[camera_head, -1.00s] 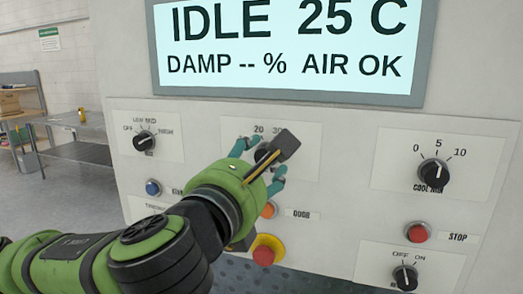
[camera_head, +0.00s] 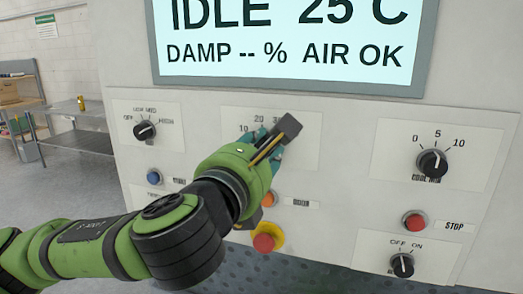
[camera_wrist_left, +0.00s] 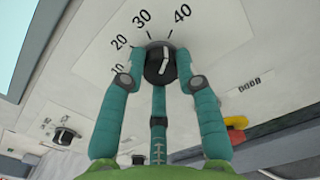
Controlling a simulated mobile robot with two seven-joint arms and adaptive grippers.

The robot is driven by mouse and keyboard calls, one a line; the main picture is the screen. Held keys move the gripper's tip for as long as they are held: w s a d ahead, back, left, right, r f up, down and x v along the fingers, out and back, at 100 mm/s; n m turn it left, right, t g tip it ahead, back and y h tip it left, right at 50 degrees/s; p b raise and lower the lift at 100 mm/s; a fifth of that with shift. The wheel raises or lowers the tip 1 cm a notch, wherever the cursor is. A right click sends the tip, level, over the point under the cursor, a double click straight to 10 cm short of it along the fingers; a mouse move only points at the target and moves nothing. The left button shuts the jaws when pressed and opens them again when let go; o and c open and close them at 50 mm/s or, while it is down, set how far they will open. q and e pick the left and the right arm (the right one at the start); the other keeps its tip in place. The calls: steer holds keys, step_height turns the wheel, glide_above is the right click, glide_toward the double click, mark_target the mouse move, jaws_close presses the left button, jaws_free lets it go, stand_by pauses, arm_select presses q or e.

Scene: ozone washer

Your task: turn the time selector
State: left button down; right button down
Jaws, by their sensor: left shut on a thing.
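The time selector is a black knob (camera_wrist_left: 159,65) with a white pointer line, on a white plate (camera_wrist_left: 222,35) marked 10, 20, 30 and 40. In the left wrist view the pointer leans up and slightly right, toward the side between 30 and 40. My left gripper (camera_head: 261,144) has its teal fingers on either side of the knob and is shut on it. In the head view my green wrist and the camera housing hide the knob and part of its scale. My right gripper is not in view.
Other knobs sit nearby: the OFF/LOW/MED/HIGH knob (camera_head: 145,130), the 0-5-10 knob (camera_head: 432,163) and the OFF/ON knob (camera_head: 402,265). A red emergency button (camera_head: 265,241), orange button (camera_head: 269,199), blue button (camera_head: 153,177) and stop button (camera_head: 414,221) are below. The display (camera_head: 290,40) reads IDLE.

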arm_select(q)
steer(key=shift+f, duration=0.15)
steer(key=shift+d+n+b, duration=0.1)
steer(key=shift+n+b, duration=5.85)
steer(key=shift+n, duration=5.95)
steer(key=c, duration=0.9)
jaws_free()
